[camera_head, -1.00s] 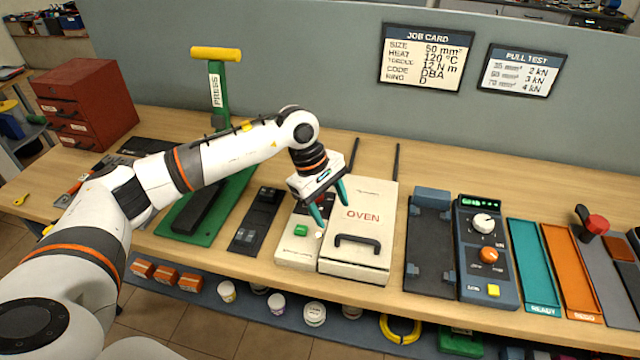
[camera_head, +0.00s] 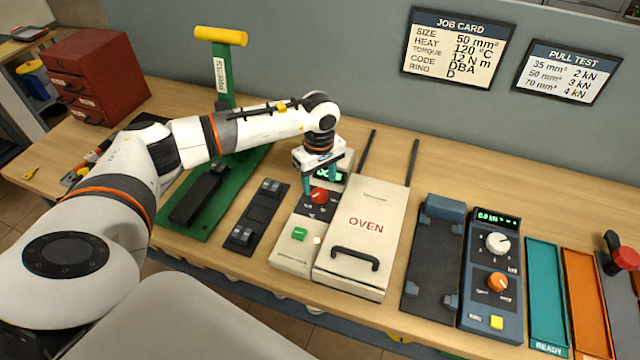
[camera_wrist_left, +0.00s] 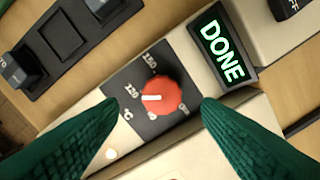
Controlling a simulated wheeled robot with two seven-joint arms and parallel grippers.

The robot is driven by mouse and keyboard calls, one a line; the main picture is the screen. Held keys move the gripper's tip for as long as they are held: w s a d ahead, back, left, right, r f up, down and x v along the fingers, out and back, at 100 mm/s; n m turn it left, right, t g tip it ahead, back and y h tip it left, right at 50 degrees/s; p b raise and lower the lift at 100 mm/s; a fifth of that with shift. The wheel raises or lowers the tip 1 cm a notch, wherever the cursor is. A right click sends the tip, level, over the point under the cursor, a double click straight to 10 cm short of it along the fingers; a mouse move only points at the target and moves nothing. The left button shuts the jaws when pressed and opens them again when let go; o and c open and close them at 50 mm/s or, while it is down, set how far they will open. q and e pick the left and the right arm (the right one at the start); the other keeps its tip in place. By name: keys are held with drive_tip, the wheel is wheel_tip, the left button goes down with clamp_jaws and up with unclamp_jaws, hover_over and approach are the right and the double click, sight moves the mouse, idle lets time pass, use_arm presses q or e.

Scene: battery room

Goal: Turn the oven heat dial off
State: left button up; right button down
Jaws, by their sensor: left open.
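The red oven heat dial (camera_head: 319,196) sits on the dark panel of the cream control box, left of the oven (camera_head: 365,224). In the left wrist view the dial (camera_wrist_left: 160,90) shows whole, and its white mark points left, toward the 120 label. Printed numbers ring it, with a partly readable label at lower right. My left gripper (camera_head: 320,181) is open above the dial. In the wrist view its green fingers (camera_wrist_left: 160,104) stand on either side of the dial, apart from it. My right gripper is not in view.
A lit display (camera_wrist_left: 223,47) beside the dial reads DONE. A green button (camera_head: 299,234) is at the box's front. The oven lid has a black handle (camera_head: 355,258). A green press (camera_head: 222,75) stands left behind; a blue tester (camera_head: 493,270) stands to the right.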

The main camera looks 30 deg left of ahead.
sight(320, 193)
use_arm(q)
wheel_tip(320, 193, down, 4)
drive_tip(key=shift+w+r+p, duration=0.1)
drive_tip(key=shift+r+p, duration=0.1)
drive_tip(key=shift+p, duration=0.25)
drive_tip(key=shift+f, duration=0.35)
drive_tip(key=shift+c, duration=0.5)
drive_tip(key=c, duration=0.9)
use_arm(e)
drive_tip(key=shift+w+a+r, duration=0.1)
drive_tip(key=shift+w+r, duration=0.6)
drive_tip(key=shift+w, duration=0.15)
